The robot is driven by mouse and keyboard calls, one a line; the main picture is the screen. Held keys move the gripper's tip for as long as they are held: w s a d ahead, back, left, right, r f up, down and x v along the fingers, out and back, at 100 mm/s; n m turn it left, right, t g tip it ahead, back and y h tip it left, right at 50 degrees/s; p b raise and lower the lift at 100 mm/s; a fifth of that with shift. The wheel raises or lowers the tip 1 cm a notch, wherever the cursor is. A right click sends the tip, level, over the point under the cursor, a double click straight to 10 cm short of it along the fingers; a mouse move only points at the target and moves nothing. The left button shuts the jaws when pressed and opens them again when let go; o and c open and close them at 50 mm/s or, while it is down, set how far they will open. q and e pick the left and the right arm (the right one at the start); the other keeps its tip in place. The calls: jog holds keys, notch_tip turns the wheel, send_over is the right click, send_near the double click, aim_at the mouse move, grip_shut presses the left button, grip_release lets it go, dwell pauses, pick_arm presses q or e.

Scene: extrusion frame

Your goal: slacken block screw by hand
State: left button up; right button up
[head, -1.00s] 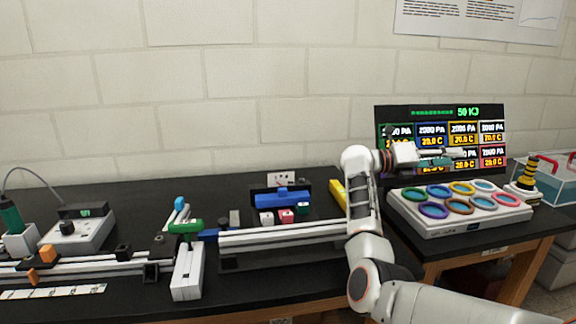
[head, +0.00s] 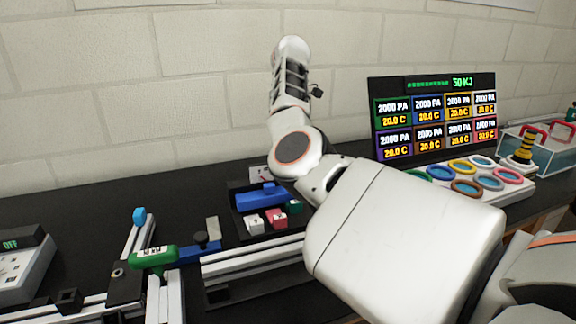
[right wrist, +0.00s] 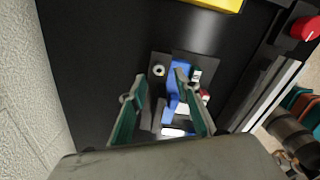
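My right gripper (right wrist: 160,77) is open in the right wrist view, its two green-padded fingers apart above a dark tray (right wrist: 195,58). A blue piece (right wrist: 172,95) lies between and below the fingers; I cannot tell that they touch it. The extrusion frame (head: 250,258) carries a green labelled piece (head: 153,258), a blue block (head: 200,248) and a dark block (head: 125,284) with a small round screw-like head. Which screw the task means is unclear. My left gripper is not in view.
The tray also holds a white cube (head: 254,222) and a red cube (head: 277,217). A red knob (right wrist: 305,28) sits on the frame's end. A pressure and temperature display (head: 435,115) and colored rings stand right. Bare black bench (head: 60,215) lies behind the frame.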

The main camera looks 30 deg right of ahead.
notch_tip(320, 180, down, 3)
jog(key=shift+r, duration=0.1)
jog(key=shift+f, duration=0.35)
jog(key=shift+w+f+b, duration=0.1)
jog(key=shift+f+b, duration=0.05)
jog(key=shift+b, duration=0.15)
grip_shut()
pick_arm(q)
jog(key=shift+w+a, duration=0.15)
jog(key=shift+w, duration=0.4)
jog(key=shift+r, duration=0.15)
